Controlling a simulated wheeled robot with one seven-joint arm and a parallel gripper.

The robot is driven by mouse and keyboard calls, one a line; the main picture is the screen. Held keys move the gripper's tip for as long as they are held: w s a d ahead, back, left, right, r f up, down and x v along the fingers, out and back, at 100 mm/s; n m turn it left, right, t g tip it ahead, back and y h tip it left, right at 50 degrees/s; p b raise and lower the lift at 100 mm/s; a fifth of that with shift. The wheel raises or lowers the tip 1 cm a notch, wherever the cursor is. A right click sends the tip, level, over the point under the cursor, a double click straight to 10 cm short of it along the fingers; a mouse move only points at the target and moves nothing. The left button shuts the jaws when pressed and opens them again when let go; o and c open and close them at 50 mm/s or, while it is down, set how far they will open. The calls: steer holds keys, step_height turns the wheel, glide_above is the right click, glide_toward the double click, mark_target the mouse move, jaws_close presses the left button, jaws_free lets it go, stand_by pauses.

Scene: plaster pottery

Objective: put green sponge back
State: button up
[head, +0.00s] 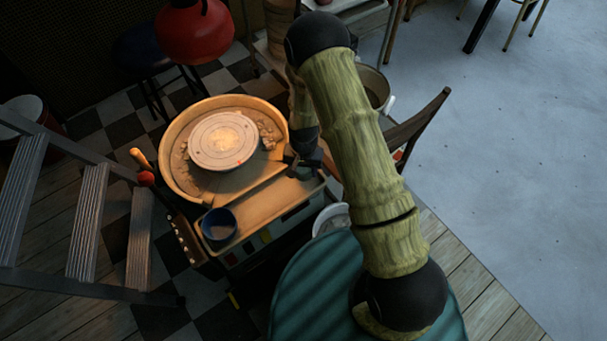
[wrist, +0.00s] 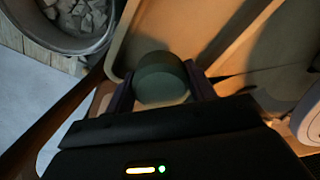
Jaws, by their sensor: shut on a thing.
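The green sponge (wrist: 161,80) is a round, dull green piece in the wrist view. It sits between the two dark fingers of my gripper (wrist: 161,88), which is shut on it. In the head view my gripper (head: 303,164) is at the right end of the beige tray (head: 262,205) in front of the pottery wheel. The sponge is small and dark there, and mostly hard to make out. The wrist view shows the sponge over or beside a beige tray edge (wrist: 122,58); I cannot tell whether it touches.
The pottery wheel (head: 222,141) sits in its round basin. A dark blue cup (head: 219,226) stands on the tray's left part. A wooden chair (head: 417,126) is close on the right. A ladder (head: 86,222) stands left and a red lamp (head: 195,32) hangs above.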

mark_target(304, 175)
steer(key=shift+f+b, duration=0.35)
steer(key=shift+f, duration=1.35)
steer(key=shift+f, duration=0.1)
steer(key=o, duration=1)
steer(key=shift+c, duration=0.2)
step_height(304, 175, up, 12)
steer(key=p, duration=0.3)
